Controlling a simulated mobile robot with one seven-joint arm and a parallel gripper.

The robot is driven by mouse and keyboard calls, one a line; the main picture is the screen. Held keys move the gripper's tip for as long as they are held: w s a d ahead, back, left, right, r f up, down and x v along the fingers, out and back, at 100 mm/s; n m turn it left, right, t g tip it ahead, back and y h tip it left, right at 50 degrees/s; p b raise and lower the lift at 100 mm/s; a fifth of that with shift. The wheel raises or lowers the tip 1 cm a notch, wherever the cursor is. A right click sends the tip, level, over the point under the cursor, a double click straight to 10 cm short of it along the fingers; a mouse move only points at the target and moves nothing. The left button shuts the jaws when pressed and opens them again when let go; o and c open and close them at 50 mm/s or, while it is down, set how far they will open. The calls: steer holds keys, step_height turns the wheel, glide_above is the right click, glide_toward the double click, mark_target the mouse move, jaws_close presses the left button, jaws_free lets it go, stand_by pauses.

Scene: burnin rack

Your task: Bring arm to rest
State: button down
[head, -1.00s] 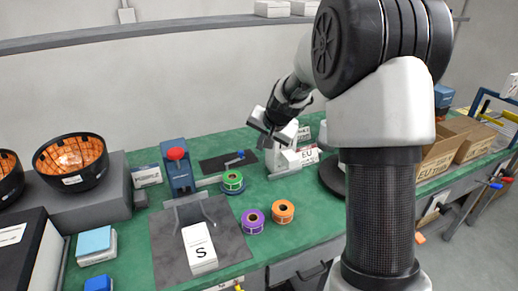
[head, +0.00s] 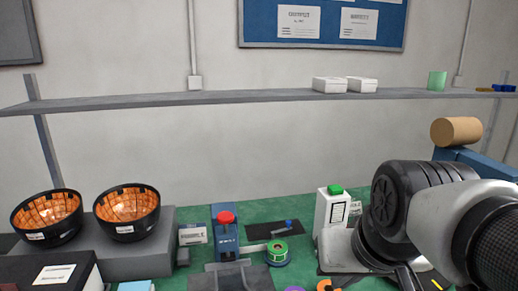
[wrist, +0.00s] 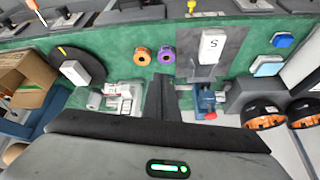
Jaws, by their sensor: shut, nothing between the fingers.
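My gripper (wrist: 160,82) is shut and empty in the wrist view, its dark fingers reaching out over the green bench. In the head view my arm is folded low at the right, and part of the gripper end (head: 408,278) shows at the bottom edge. The bench (head: 300,208) lies below it. The fingertips are not clear in the head view.
A wall shelf (head: 230,97) runs behind. A cardboard box (wrist: 28,72) and a white box marked S (wrist: 211,46) show in the wrist view.

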steer(key=s+r+p, duration=0.3)
steer(key=r+p, duration=1)
steer(key=p, duration=0.1)
steer(key=shift+d+r, duration=0.15)
steer(key=shift+d, duration=0.05)
